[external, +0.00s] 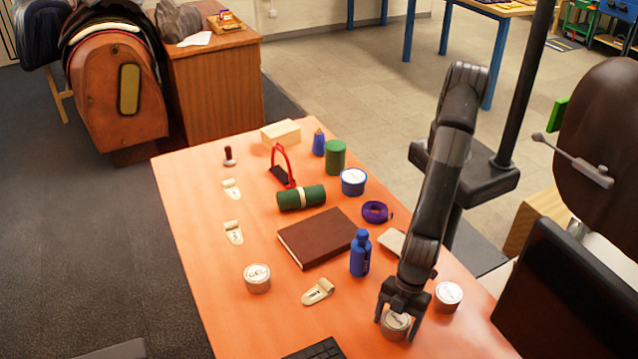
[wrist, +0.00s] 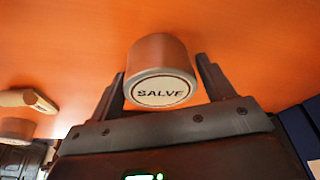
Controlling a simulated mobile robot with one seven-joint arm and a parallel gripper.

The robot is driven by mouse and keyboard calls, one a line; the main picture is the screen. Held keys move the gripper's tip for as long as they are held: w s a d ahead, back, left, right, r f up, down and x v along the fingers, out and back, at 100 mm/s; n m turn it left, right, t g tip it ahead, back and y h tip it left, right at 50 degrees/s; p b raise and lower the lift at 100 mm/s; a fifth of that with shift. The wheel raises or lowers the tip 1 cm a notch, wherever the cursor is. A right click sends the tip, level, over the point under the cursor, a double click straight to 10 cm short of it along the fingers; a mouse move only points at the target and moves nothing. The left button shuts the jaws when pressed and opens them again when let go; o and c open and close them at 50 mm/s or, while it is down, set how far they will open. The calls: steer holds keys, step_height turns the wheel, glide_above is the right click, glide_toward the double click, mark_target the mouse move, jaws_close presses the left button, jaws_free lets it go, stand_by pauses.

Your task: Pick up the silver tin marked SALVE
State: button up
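The silver tin marked SALVE (wrist: 162,88) stands between the two fingers of my gripper (wrist: 160,70) in the wrist view, its label readable. A narrow gap shows on each side between finger and tin, so my gripper is open around it. In the external view my gripper (external: 395,327) points down over this tin (external: 396,326) at the near right of the orange table, one finger on each side. The fingers partly cover the tin there.
Another silver tin (external: 448,296) stands close to the right of my gripper. A tin marked GEL (external: 257,278) is farther left. A dark keyboard (external: 315,350) is at the near edge.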

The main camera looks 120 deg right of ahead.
steer(key=c, duration=0.7)
steer(key=shift+c, duration=0.4)
steer(key=shift+r, duration=0.15)
